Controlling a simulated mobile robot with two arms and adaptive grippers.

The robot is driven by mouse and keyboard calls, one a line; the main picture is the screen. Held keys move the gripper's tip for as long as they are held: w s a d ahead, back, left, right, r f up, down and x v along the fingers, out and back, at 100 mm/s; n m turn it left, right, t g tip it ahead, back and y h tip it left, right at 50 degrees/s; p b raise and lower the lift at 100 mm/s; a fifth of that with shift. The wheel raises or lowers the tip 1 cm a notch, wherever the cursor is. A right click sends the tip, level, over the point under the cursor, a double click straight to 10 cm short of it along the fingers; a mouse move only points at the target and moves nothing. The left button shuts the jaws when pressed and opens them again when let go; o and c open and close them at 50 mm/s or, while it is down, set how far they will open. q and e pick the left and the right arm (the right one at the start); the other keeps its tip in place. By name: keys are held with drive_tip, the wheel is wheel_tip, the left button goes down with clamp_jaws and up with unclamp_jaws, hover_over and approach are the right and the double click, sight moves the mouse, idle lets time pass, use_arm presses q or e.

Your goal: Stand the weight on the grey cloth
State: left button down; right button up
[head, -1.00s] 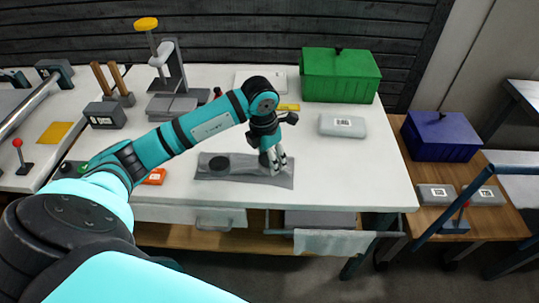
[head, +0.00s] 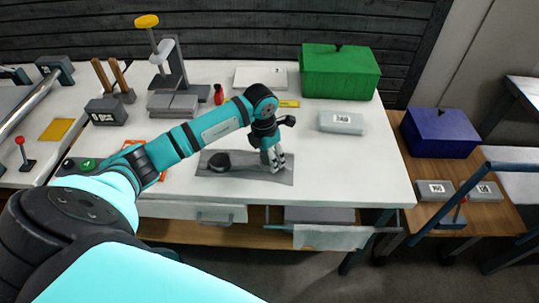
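The grey cloth (head: 240,183) lies flat near the front of the white table. A dark round piece, which seems to be the weight (head: 217,161), rests on the cloth's left part and looks slightly raised or tilted; its exact pose is too small to tell. My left gripper (head: 273,163) points down over the cloth's right part, to the right of the weight and apart from it. Its fingers are small here, and I cannot tell whether they are open or shut. Nothing clearly shows between them. My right gripper is not in view.
A green box (head: 340,74) and a grey case (head: 341,123) stand to the right. A red bottle (head: 218,95), a white pad (head: 266,78) and a press stand (head: 172,85) are behind. The table is clear to the right of the cloth.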

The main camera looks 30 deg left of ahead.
sight(266, 160)
use_arm(q)
drive_tip(key=shift+f+b, duration=0.3)
drive_tip(key=shift+f, duration=0.1)
drive_tip(key=shift+c, duration=2.1)
unclamp_jaws()
drive_tip(key=shift+r+p, duration=0.25)
drive_tip(key=shift+p, duration=0.05)
drive_tip(key=shift+r+p, duration=0.5)
drive_tip(key=shift+r, duration=0.1)
wheel_tip(266, 160, up, 11)
drive_tip(key=s+b, duration=0.1)
drive_tip(key=b, duration=0.1)
drive_tip(key=shift+s+a+r, duration=0.2)
drive_tip(key=shift+s+a, duration=0.05)
